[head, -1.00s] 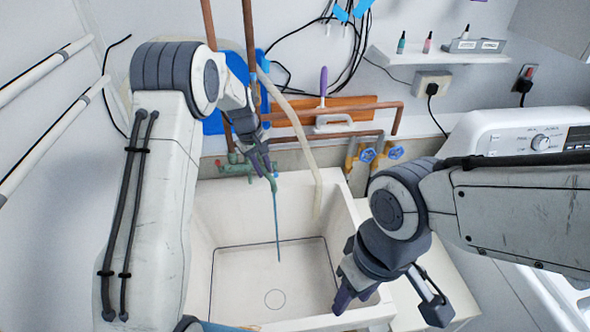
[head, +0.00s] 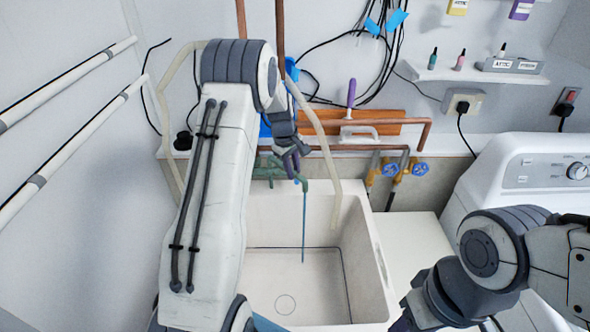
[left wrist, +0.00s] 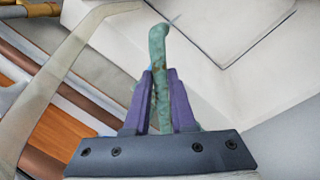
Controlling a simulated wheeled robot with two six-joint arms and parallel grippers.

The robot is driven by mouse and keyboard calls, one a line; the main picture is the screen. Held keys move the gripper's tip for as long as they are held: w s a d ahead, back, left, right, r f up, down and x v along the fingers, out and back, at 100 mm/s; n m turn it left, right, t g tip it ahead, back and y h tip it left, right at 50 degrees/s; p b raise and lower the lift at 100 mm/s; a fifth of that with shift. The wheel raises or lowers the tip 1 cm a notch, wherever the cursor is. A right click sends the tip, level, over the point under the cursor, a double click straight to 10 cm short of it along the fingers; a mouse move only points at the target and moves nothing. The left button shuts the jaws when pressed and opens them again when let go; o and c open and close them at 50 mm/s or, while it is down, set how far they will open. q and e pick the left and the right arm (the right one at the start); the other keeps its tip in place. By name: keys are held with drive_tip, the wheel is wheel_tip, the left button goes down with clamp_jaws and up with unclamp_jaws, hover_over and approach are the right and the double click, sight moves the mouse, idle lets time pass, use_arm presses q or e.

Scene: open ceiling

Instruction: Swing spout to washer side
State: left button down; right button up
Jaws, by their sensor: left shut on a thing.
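The green, weathered spout (head: 299,181) belongs to a tap at the back of the white sink (head: 376,262). A thin blue stream of water falls from its tip into the basin. My left gripper (head: 291,165) is shut on the spout, and in the left wrist view its purple fingers (left wrist: 160,100) stand on both sides of the green spout (left wrist: 158,45). The white washer (head: 530,170) stands to the right of the sink. My right gripper (head: 425,315) is low at the right, cut off by the bottom edge, so its jaws are unclear.
A beige hose (head: 320,135) hangs into the basin just right of the spout. Copper pipes (head: 370,148) and blue-handled valves (head: 390,169) run along the back wall. A pale surface (head: 415,245) between sink and washer is clear.

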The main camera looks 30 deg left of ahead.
use_arm(q)
drive_tip(key=c, duration=0.8)
unclamp_jaws()
drive_tip(key=shift+a+r, duration=0.1)
drive_tip(key=shift+a, duration=0.05)
drive_tip(key=shift+o, duration=0.2)
wheel_tip(320, 180, up, 10)
drive_tip(key=s+b, duration=0.2)
drive_tip(key=shift+a+b, duration=0.25)
drive_tip(key=shift+b, duration=0.05)
drive_tip(key=shift+r, duration=0.1)
